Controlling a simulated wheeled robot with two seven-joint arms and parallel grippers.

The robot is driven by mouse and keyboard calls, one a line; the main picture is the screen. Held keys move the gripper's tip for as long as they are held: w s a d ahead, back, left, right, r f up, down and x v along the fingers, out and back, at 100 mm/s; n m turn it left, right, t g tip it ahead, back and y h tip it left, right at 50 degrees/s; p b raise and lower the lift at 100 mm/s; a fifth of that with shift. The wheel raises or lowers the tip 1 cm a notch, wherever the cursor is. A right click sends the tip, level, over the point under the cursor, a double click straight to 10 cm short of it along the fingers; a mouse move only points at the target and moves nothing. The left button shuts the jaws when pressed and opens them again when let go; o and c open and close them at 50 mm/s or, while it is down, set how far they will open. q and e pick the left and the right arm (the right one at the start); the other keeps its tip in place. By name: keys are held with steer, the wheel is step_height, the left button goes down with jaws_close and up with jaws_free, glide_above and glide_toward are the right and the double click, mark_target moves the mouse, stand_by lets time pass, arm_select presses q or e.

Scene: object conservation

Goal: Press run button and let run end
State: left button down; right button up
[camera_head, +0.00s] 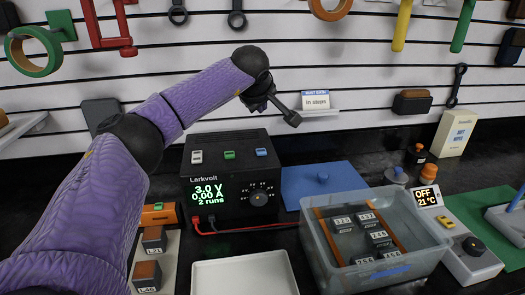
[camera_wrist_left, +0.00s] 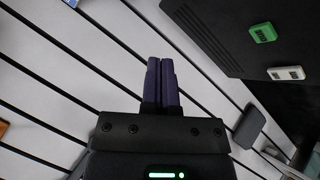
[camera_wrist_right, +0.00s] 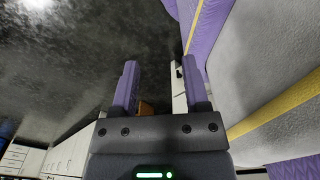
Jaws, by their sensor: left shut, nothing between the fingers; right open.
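A black Larkvolt power supply (camera_head: 236,172) stands on the counter, its display (camera_head: 208,193) reading 3.0 V, 0.00 A, 2 runs. On its top are a white button (camera_head: 197,157), a green button (camera_head: 230,155) and a blue button (camera_head: 262,152). The left wrist view shows the green button (camera_wrist_left: 263,32) and the white button (camera_wrist_left: 287,73) at upper right. Labels are too small to read. My left gripper (camera_head: 290,116) is shut and empty, above and behind the supply, apart from the buttons. My right gripper (camera_wrist_right: 161,84) is open and empty, outside the head view.
A white tray (camera_head: 245,278) lies in front, a blue mat (camera_head: 322,183) right of the supply. Red and black leads (camera_head: 235,230) run from the supply. Tools hang on the wall.

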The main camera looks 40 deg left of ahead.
mark_target(262, 152)
arm_select(q)
step_height(262, 152, down, 5)
steer(key=b, duration=0.5)
steer(key=shift+r+b, duration=0.1)
steer(key=shift+b, duration=0.2)
step_height(262, 152, down, 3)
steer(key=b, duration=0.3)
steer(key=shift+f, duration=0.55)
arm_select(e)
steer(key=s+d+f+g, duration=0.1)
steer(key=s+d+f, duration=0.2)
steer(key=f, duration=0.5)
steer(key=shift+s+d+f+h, duration=0.3)
steer(key=shift+s+f, duration=0.1)
steer(key=shift+s, duration=0.15)
arm_select(q)
steer(key=shift+r, duration=0.1)
arm_select(e)
steer(key=shift+w, duration=0.3)
